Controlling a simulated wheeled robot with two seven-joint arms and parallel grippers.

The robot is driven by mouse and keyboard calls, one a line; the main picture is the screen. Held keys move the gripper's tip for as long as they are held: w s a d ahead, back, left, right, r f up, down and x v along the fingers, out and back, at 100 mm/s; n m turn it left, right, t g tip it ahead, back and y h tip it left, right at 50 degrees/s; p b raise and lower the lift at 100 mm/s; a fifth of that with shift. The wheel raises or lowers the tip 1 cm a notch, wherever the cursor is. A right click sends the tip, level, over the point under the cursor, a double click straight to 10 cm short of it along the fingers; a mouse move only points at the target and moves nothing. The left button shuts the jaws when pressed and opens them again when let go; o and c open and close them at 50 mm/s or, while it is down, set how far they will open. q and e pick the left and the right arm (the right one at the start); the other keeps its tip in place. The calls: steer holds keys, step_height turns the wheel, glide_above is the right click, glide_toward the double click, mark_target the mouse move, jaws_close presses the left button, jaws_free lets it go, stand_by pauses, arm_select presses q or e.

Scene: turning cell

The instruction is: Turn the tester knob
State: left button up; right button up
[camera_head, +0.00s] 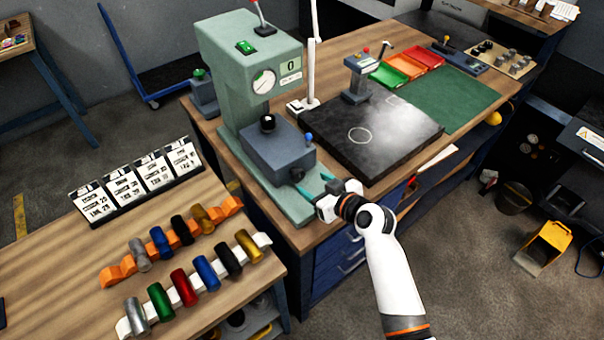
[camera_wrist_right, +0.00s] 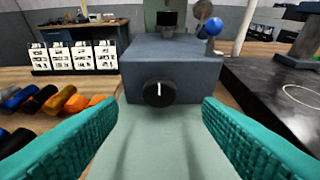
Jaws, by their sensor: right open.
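The tester (camera_head: 235,80) is a pale green machine on the wooden bench, with a dial, a display reading 0 and a grey-blue box (camera_head: 277,150) on its base. In the right wrist view the tester knob (camera_wrist_right: 159,92) is a round black knob with a white mark pointing up, on the front face of the box (camera_wrist_right: 190,66). My right gripper (camera_head: 312,187) is open in front of that face. Its teal fingers (camera_wrist_right: 160,125) stand on either side of the knob, apart from it and nearer the camera. My left gripper is not in view.
A black slab (camera_head: 395,138) with a small stand (camera_head: 357,80) lies right of the tester. Colored cylinders rest on orange and white racks (camera_head: 126,327) at lower left, with label cards (camera_head: 137,183) behind. A blue-knobbed lever (camera_wrist_right: 213,27) rises from the box.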

mark_target(300, 176)
steer(key=x, duration=0.6)
steer(key=shift+w+a+f, duration=0.2)
steer(key=c, duration=0.9)
